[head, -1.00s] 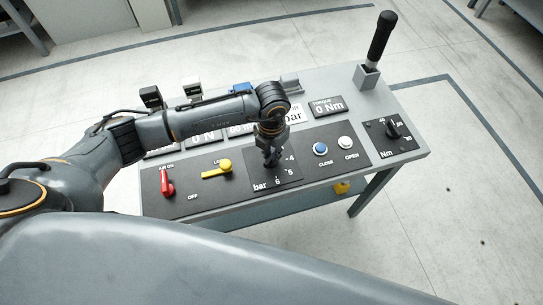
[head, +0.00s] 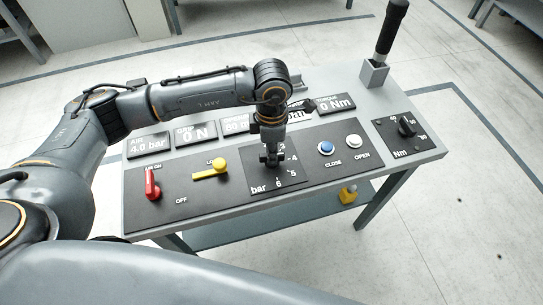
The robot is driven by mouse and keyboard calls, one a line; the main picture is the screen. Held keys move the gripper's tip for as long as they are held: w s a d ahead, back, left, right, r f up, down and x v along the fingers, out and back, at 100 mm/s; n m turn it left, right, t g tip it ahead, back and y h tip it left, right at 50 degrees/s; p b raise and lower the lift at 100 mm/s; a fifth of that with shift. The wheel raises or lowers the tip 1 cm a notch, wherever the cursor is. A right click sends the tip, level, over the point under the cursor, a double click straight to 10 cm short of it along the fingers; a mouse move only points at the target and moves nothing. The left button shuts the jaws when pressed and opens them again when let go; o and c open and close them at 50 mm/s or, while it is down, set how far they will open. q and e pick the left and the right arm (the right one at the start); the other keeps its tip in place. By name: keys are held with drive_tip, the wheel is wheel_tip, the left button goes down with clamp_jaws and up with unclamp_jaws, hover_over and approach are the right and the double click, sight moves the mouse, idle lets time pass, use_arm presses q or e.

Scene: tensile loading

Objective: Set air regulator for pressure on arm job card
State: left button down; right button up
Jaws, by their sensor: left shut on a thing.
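The air regulator is a black square dial panel marked "bar" (head: 259,188), with a number scale, on the grey control table (head: 432,155). My left gripper (head: 270,160) points down over the middle of this dial and is shut on the regulator knob, which it mostly hides. The air display (head: 149,146) reads 4.0 bar. My right gripper is not in view.
A red air lever (head: 152,184) and a yellow lever (head: 211,170) stand left of the dial. Blue (head: 326,147) and white (head: 354,141) buttons and a black Nm knob (head: 407,126) are to the right. A black-handled tool (head: 391,27) stands upright in a holder at the back right.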

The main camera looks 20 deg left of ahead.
use_arm(q)
drive_tip(key=shift+m+b, duration=0.7)
drive_tip(key=shift+m, duration=0.1)
drive_tip(key=c, duration=1.3)
unclamp_jaws()
wheel_tip(320, 180, up, 12)
